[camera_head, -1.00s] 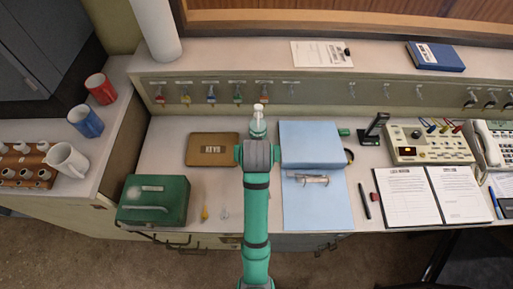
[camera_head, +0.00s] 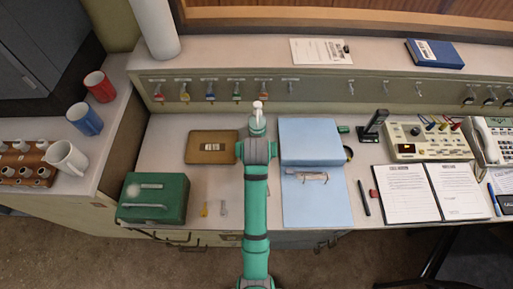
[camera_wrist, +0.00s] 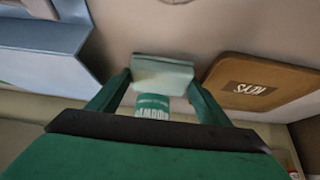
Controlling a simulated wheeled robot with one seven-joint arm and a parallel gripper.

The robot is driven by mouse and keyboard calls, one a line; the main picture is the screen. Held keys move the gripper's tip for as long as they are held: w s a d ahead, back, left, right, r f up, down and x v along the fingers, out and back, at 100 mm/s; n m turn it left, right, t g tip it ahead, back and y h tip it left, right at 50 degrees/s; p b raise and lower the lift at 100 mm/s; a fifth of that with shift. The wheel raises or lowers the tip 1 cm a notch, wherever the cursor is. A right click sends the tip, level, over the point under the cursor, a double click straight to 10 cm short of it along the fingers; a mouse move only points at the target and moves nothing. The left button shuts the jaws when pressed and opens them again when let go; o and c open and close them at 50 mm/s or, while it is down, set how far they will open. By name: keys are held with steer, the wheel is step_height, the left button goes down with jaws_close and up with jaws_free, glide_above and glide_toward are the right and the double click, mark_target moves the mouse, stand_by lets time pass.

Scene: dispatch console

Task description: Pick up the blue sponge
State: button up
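A pale blue-green block, which looks like the sponge (camera_wrist: 163,72), lies between my fingertips in the wrist view. My gripper (camera_wrist: 160,84) has its two green fingers spread, one at each side of the block. The fingertips are very close to its sides; I cannot tell whether they touch. In the head view my own arm hides the sponge and the fingers. A bottle (camera_head: 258,122) with a white pump top stands just beyond the gripper. Its green label (camera_wrist: 152,104) shows behind the block in the wrist view.
A brown KEYS box (camera_head: 203,158) lies left of my gripper, and a light blue folder (camera_head: 312,205) lies close on the right. A green metal box (camera_head: 153,198) stands at the front left. The key-hook ledge (camera_head: 310,93) runs along the back.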

steer(key=c, duration=0.5)
